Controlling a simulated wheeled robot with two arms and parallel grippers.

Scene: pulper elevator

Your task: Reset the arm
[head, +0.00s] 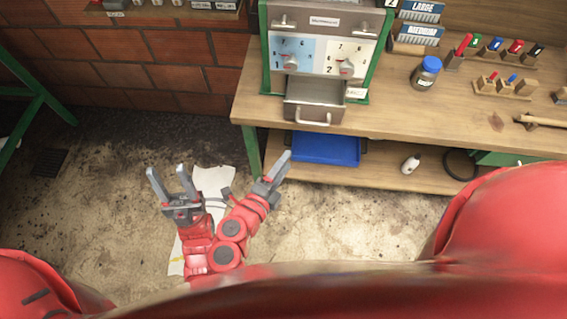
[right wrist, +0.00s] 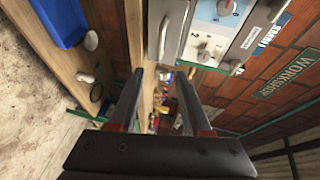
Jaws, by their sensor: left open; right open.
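My left gripper (head: 167,178) shows in the head view at lower left. Its two grey fingers stand apart with nothing between them, over the stained floor. My right gripper (head: 277,171) is to its right, in front of the workbench, seen nearly edge-on. In the right wrist view, my right gripper (right wrist: 159,82) has two dark fingers spread apart and empty. Both red arms are close together at the wrists. Neither gripper touches anything that I can make out.
A grey machine with dials (head: 320,54) and a metal drawer (head: 314,102) stands on the wooden workbench (head: 395,113). A blue-lidded jar (head: 426,74) stands there too. A blue bin (head: 326,149) and white bottle (head: 411,164) are on the lower shelf. A paper strip (head: 215,183) lies on open floor.

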